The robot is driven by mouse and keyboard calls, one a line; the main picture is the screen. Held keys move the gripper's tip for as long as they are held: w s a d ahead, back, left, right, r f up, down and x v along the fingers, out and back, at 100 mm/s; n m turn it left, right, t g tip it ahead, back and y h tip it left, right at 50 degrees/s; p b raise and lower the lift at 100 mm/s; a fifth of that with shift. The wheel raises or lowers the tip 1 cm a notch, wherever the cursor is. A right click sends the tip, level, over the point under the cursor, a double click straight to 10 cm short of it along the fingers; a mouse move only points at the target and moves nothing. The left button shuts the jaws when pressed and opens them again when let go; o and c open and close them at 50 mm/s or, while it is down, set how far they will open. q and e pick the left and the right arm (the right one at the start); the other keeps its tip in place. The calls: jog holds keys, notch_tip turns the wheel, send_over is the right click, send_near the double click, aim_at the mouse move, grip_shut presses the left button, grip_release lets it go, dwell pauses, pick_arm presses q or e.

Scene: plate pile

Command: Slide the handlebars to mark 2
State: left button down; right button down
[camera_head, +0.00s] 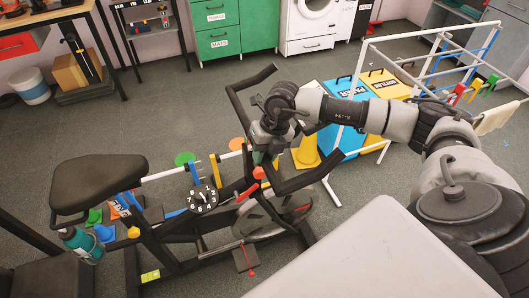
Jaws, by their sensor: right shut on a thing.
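An exercise bike stands on the grey floor with a dark seat (98,184) at the left. Its black handlebars (312,177) are at the middle, with one bar toward the back and one toward the front. My right gripper (264,152) comes in from the right and points down between the bars, shut on the handlebars at their middle. Its fingertips are partly hidden, so the exact grip spot is unclear. A red part (258,173) shows just below it. A round black dial (203,198) with white numbers is on the frame. I cannot make out the handlebar marks. My left gripper is out of view.
A blue bin (340,90) and a yellow bin (391,86) stand behind my right arm, near a white rack (443,40). A yellow cone (306,152) is close behind the handlebars. A pale flat surface (385,255) fills the lower right. Floor is clear at the back.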

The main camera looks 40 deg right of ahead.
notch_tip(320, 180, up, 4)
jog(key=shift+w+f+p, duration=0.1)
jog(key=shift+p, duration=0.7)
jog(key=c, duration=0.9)
grip_release()
jog(key=shift+f, duration=0.15)
jog(key=shift+o, duration=0.2)
jog(key=b+v, duration=0.1)
jog(key=v, duration=0.9)
jog(key=shift+r+b, duration=0.35)
jog(key=shift+r, duration=0.1)
jog(key=shift+d+f, duration=0.1)
